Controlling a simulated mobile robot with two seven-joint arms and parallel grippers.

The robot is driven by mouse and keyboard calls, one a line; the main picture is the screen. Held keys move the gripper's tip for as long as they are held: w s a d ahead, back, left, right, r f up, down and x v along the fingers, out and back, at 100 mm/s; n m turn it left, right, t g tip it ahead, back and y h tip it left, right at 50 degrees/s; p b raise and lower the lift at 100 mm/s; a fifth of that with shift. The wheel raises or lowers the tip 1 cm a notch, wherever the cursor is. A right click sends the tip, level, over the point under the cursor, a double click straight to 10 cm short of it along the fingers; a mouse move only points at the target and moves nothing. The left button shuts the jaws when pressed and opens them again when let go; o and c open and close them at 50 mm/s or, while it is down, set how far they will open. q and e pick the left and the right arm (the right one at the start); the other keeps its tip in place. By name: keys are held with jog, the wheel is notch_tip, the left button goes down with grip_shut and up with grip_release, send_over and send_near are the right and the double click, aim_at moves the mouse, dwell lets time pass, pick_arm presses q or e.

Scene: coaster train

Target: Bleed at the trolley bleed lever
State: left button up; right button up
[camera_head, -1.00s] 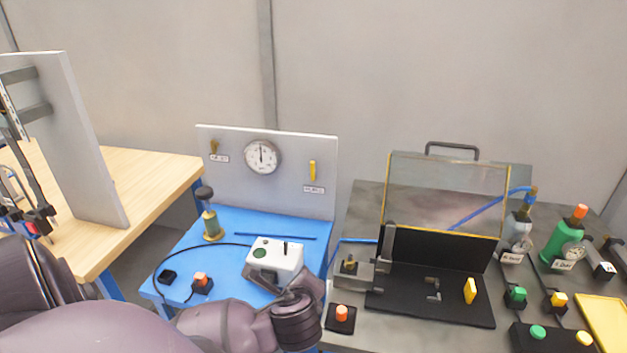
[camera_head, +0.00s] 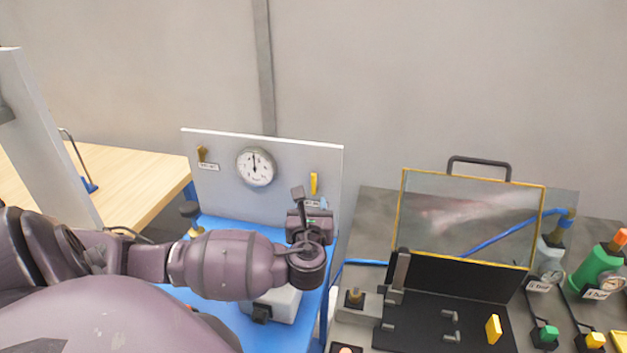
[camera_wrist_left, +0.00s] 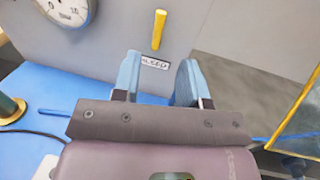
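The bleed lever is a short yellow handle (camera_head: 314,184) standing upright on the right part of the grey trolley panel (camera_head: 220,180). It also shows in the left wrist view (camera_wrist_left: 159,30), above a small white label (camera_wrist_left: 155,62). A round white gauge (camera_head: 256,167) sits left of it on the panel, its needle pointing up. My left gripper (camera_head: 299,192) is in front of the panel, just below and left of the lever. In the left wrist view its two fingers (camera_wrist_left: 158,82) are apart with nothing between them, and the lever is ahead, untouched. My right gripper is not in view.
A brass-coloured lever (camera_head: 202,154) is at the panel's left. A white box (camera_head: 276,303) stands on the blue trolley top (camera_head: 210,300), partly behind my arm. To the right, a clear yellow-edged guard (camera_head: 470,215) stands on the grey bench. A wooden table (camera_head: 140,190) is at left.

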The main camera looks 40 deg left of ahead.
aim_at(313, 180)
pick_arm(q)
jog(key=p+x, duration=0.1)
jog(key=x, duration=0.8)
jog(key=shift+w+a, duration=0.15)
grip_shut()
